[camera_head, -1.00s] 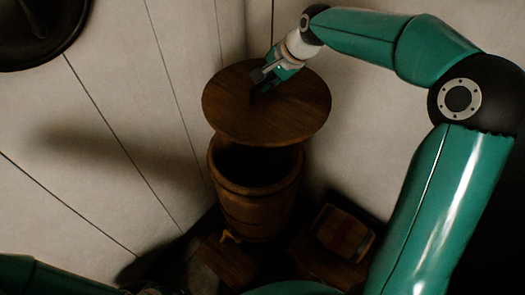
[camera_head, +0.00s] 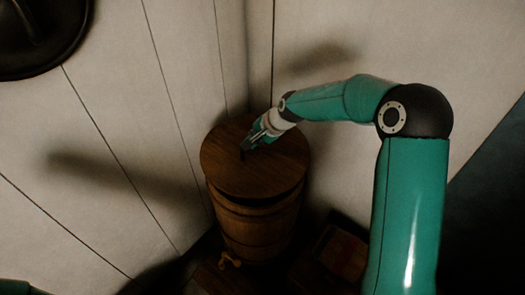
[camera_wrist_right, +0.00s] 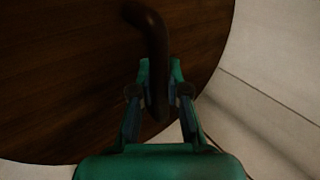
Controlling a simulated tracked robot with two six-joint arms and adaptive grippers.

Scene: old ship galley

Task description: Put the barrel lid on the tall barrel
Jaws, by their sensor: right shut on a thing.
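The barrel lid (camera_head: 275,170) is a round dark wooden disc with a dark bent handle (camera_wrist_right: 151,40) on top. It lies over the mouth of the tall barrel (camera_head: 255,225), covering it in the head view, with a dark line between lid and rim at the front right. I cannot tell whether it is fully seated. My right gripper (camera_head: 246,150) is shut on the handle; its fingers (camera_wrist_right: 160,88) flank the handle in the right wrist view. The barrel has a small tap (camera_head: 230,260) low at the front. My left gripper is not in view.
White plank walls (camera_head: 130,110) meet in a corner close behind the barrel. A dark round pan-like object (camera_head: 38,35) hangs on the left wall.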

